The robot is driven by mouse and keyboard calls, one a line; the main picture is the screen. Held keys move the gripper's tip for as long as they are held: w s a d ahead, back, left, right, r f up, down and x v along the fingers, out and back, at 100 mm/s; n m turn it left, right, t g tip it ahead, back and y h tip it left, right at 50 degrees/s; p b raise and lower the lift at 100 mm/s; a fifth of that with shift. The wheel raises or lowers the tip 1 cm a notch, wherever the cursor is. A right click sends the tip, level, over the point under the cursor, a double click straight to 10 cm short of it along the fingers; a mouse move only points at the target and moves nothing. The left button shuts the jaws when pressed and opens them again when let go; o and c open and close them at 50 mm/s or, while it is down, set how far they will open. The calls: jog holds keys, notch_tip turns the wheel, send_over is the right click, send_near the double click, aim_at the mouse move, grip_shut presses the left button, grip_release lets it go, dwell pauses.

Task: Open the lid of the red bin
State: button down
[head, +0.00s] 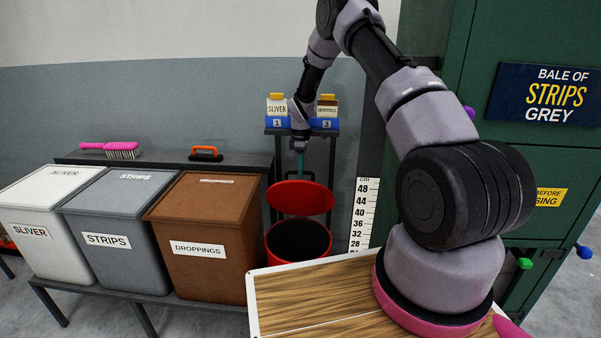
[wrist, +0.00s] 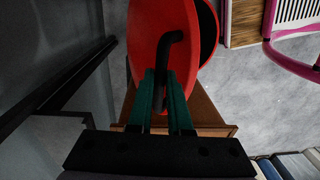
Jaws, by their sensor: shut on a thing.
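The red bin (head: 298,257) stands beyond the brown bin, and its dark inside shows. Its round red lid (head: 301,199) is tilted up above the mouth, at the back. My gripper (head: 300,172) is just above the lid in the head view. In the wrist view, my gripper's green fingers (wrist: 166,80) are shut on the lid's black bent handle (wrist: 164,46). The lid (wrist: 146,32) also shows there, with part of the bin's rim (wrist: 216,42) behind it.
White (head: 50,262), grey (head: 115,270) and brown (head: 212,278) bins stand at left. A bench behind them bears a pink brush (head: 108,148) and an orange-handled tool (head: 205,154). Boxes (head: 277,108) stand on a rack behind my gripper. A centimetre scale (head: 363,213) is right of the red bin.

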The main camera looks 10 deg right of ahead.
jog(key=shift+s+d+f, duration=0.1)
jog(key=shift+d+f, duration=0.1)
jog(key=c, duration=0.8)
grip_release()
jog(key=shift+c, duration=0.2)
jog(key=shift+a+r, duration=0.1)
jog(key=shift+r, duration=0.05)
jog(key=shift+w+r, duration=0.2)
jog(key=shift+r, duration=0.15)
notch_tip(320, 180, up, 10)
jog(key=shift+w, duration=0.25)
